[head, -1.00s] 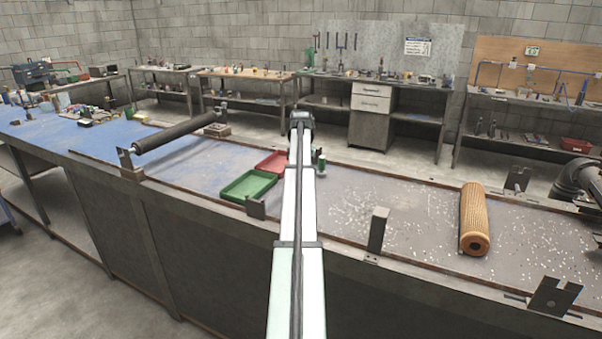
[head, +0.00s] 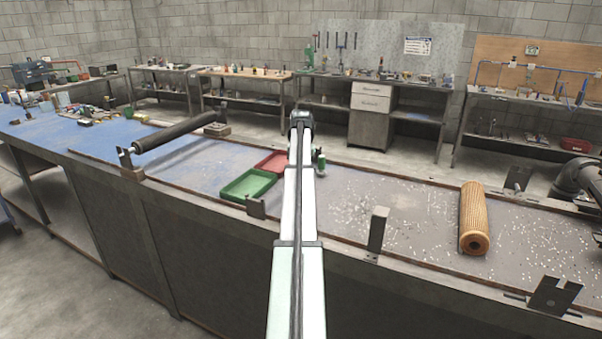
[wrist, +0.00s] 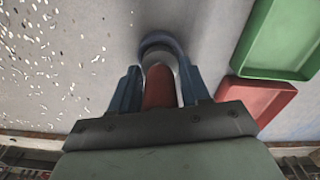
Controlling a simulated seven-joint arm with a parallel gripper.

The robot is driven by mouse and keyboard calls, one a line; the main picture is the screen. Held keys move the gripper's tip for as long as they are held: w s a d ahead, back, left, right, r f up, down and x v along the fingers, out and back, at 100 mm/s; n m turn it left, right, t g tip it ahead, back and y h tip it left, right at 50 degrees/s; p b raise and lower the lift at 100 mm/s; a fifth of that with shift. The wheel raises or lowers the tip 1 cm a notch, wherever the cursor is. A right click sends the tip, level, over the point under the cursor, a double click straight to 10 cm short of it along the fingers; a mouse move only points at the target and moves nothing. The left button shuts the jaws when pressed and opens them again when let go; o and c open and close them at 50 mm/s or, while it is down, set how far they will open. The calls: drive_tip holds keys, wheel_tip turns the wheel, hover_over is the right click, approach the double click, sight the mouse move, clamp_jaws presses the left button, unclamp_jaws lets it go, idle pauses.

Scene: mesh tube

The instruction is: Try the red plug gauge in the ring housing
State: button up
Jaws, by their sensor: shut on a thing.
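My gripper (wrist: 160,78) shows in the wrist view, its two blue fingers shut on the red plug gauge (wrist: 159,87). The plug's red part lies between the fingers, with a pale grey end beyond it. A blue-grey ring housing (wrist: 161,40) stands just past the fingertips, in line with the plug. Its rim curves around the far end of the plug in the picture. I cannot tell whether the plug's tip is inside the ring or only in front of it. In the head view my own arm hides the plug and the ring.
A green tray (head: 249,186) and a red tray (head: 272,161) lie beside my arm; the green tray (wrist: 280,40) and red tray (wrist: 262,97) are right in the wrist view. An orange mesh tube (head: 473,218) lies right. White chips litter the bench. A dark roller (head: 178,133) is left.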

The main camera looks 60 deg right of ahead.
drive_tip(key=shift+f, duration=0.35)
idle(0.4)
drive_tip(key=shift+r, duration=0.1)
idle(0.9)
drive_tip(key=shift+r, duration=3.4)
drive_tip(key=shift+w, duration=0.1)
